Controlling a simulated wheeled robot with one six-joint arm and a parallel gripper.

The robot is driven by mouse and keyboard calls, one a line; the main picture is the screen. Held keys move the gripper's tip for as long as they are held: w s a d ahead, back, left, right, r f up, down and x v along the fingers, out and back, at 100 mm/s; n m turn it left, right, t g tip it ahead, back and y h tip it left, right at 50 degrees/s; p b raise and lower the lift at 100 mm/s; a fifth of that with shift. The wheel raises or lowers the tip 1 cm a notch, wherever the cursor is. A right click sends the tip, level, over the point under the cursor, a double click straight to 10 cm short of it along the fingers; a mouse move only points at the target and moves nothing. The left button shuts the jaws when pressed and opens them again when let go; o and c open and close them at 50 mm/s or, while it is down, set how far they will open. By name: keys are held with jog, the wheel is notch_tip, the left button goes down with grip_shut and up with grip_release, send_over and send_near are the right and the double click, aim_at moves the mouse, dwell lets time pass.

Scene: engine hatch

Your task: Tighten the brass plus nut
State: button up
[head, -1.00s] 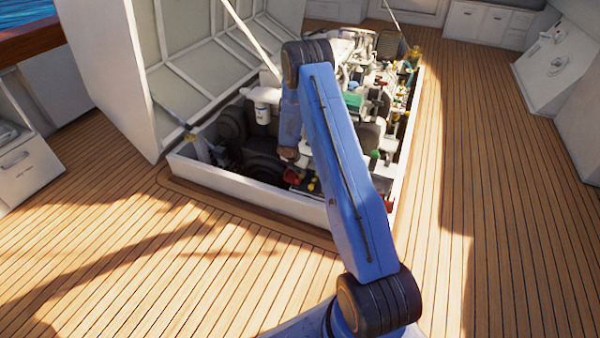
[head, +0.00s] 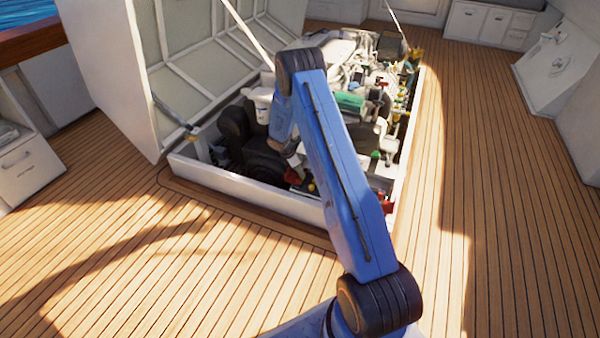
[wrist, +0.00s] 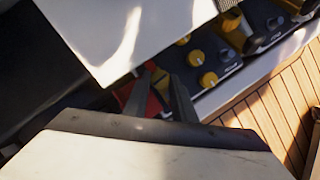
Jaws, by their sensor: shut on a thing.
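My gripper (wrist: 160,92) reaches down into the engine hatch, its two dark fingers on either side of a red part (wrist: 154,105). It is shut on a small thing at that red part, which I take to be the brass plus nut. The nut itself is hidden by the fingers and the wrist housing. In the head view my gripper (head: 296,163) is small, beside the red part (head: 292,177) near the front of the hatch. Whether the nut is tight cannot be seen.
A white panel (wrist: 135,35) lies close beside the fingers in the wrist view. Several yellow knobs (wrist: 208,80) on dark units stand to the right. The white hatch rim (head: 250,196) borders the opening; the plank deck (head: 150,270) around it is clear.

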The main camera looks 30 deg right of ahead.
jog(key=shift+m, duration=0.5)
jog(key=o, duration=1.1)
jog(key=shift+c, duration=0.2)
jog(key=v, duration=1.7)
jog(key=shift+w+r, duration=0.25)
jog(key=shift+w, duration=0.1)
jog(key=shift+r, duration=0.1)
